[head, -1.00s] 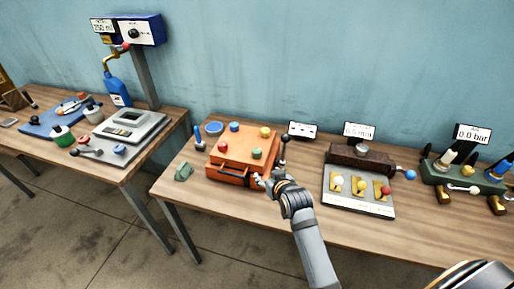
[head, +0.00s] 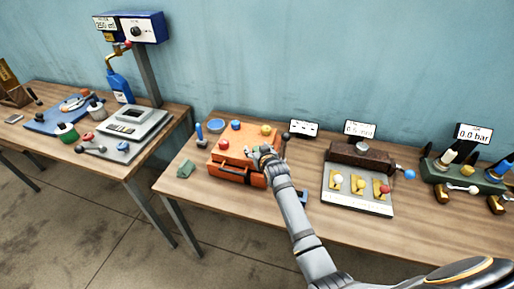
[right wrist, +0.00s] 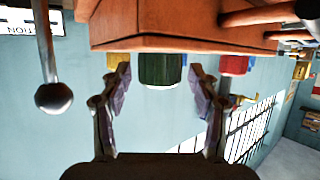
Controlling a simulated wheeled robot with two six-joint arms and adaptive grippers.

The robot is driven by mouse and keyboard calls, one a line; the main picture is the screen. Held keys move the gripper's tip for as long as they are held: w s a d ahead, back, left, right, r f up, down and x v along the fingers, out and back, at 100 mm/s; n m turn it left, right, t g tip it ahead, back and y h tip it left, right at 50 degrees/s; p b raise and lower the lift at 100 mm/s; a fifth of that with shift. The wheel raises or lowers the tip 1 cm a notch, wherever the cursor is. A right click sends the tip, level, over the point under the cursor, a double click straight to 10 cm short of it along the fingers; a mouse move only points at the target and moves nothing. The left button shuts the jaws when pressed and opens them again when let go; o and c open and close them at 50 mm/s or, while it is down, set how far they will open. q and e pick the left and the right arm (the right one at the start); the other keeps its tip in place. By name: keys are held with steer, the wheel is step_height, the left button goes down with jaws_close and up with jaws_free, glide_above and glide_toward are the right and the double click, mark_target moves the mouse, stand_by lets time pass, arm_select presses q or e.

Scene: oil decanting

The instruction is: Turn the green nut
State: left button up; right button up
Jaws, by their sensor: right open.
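The green nut (right wrist: 160,70) is a ribbed cylinder on the top face of the orange box (head: 226,164), at its near right. In the right wrist view, which is upside down, it stands between the fingers of my right gripper (right wrist: 160,78). The fingers are open, one on each side, with visible gaps to the nut. In the head view the right gripper (head: 258,154) is over the box top and largely hides the green nut. My left gripper is not in view.
A red nut (head: 223,145), a blue nut (head: 236,125) and a yellow nut (head: 266,129) share the box top. A black ball-ended lever (right wrist: 52,97) stands close to the gripper. A valve panel (head: 358,198) is to the right.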

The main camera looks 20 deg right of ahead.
steer(key=c, duration=1.2)
steer(key=shift+d+n+y, duration=0.1)
steer(key=shift+n+y, duration=0.2)
steer(key=shift+y, duration=0.1)
steer(key=shift+w+f+n+y, duration=0.1)
steer(key=shift+f+n+y, duration=0.05)
steer(key=shift+n+y, duration=0.35)
steer(key=n+g+y+b, duration=0.1)
steer(key=n+y+b, duration=0.2)
steer(key=b, duration=0.4)
steer(key=n+g+y+b, duration=0.2)
steer(key=n+y+b, duration=0.1)
steer(key=b, duration=0.3)
steer(key=shift+f+n+y+b, duration=0.15)
steer(key=shift+n+y+b, duration=0.2)
steer(key=shift+y, duration=0.15)
steer(key=shift+r+n+g+y+b, duration=0.25)
steer(key=shift+n+g+y+b, duration=0.2)
steer(key=shift+g+b, duration=0.25)
